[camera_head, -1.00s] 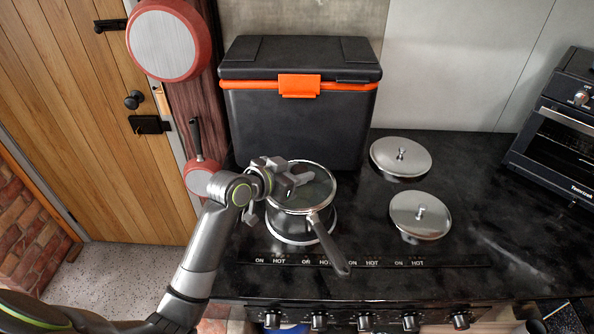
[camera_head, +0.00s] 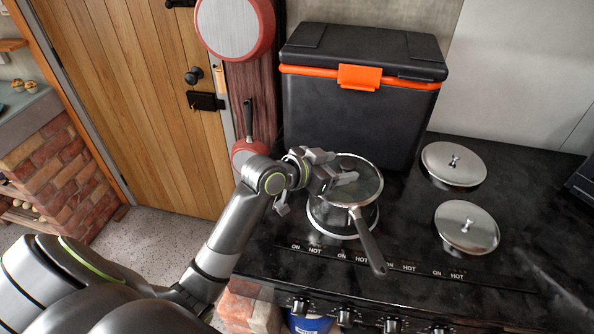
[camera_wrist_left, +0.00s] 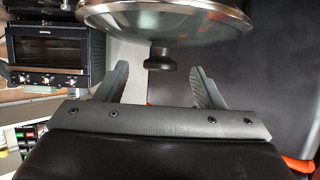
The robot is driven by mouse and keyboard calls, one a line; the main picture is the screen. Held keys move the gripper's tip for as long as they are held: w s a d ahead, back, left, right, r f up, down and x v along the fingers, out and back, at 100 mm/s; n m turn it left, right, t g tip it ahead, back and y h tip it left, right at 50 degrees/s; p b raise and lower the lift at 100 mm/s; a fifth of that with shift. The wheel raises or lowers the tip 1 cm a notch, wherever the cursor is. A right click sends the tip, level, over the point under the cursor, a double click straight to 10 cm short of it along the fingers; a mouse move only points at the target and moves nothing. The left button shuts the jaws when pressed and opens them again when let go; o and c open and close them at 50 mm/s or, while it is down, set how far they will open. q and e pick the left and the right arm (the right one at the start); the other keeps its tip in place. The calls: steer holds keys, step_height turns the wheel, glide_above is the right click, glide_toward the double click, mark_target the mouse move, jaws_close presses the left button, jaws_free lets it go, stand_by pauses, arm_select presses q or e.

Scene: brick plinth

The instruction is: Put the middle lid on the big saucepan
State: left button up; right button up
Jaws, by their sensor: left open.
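The saucepan (camera_head: 338,215) stands on the black hob in the head view, its dark handle pointing toward the front right. A glass lid with a steel rim (camera_head: 366,190) lies over its top; in the wrist view this lid (camera_wrist_left: 200,22) shows with its black knob (camera_wrist_left: 160,60). My left gripper (camera_head: 343,168) is over the lid, open, with the knob between its fingertips (camera_wrist_left: 158,70) and a gap on each side. Two steel lids lie to the right, a rear one (camera_head: 454,165) and a front one (camera_head: 467,228). My right gripper is not in view.
A black cool box (camera_head: 355,110) with an orange latch stands behind the saucepan. Red pans (camera_head: 235,28) hang on the left beside the wooden door. An oven (camera_wrist_left: 50,55) shows in the wrist view. The hob's front edge has knobs.

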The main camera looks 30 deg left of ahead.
arm_select(q)
steer(key=v, duration=1.4)
steer(key=shift+b, duration=0.4)
steer(key=shift+s+r, duration=0.1)
steer(key=shift+r, duration=0.05)
